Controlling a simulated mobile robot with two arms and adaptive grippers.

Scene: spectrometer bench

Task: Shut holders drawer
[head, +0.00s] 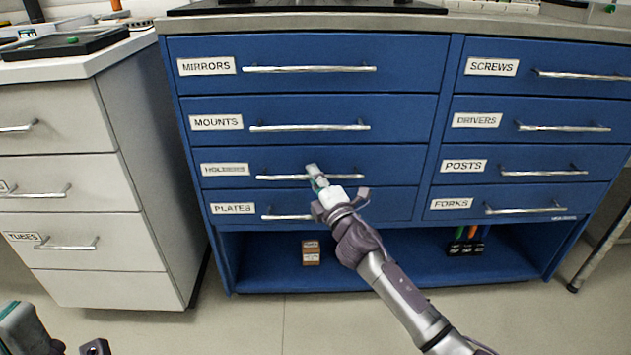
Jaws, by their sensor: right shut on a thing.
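The holders drawer (225,181) is the third blue drawer down in the left column of the blue cabinet. Its label is slightly blurred. Its front looks level with the drawer fronts around it; I cannot see any clear gap. Its silver bar handle (283,177) runs across the middle. My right gripper (316,176) reaches up from the lower right and is shut on this handle, hiding a small part of it. Part of my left gripper (55,338) shows at the bottom left corner, well away from the cabinet; its jaw state is unclear.
The plates drawer (240,221) is just below, its handle partly hidden by my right gripper. The other blue drawers look shut. Under them is an open shelf with a small brown box (311,252). A white drawer unit (110,215) stands at left. The floor in front is clear.

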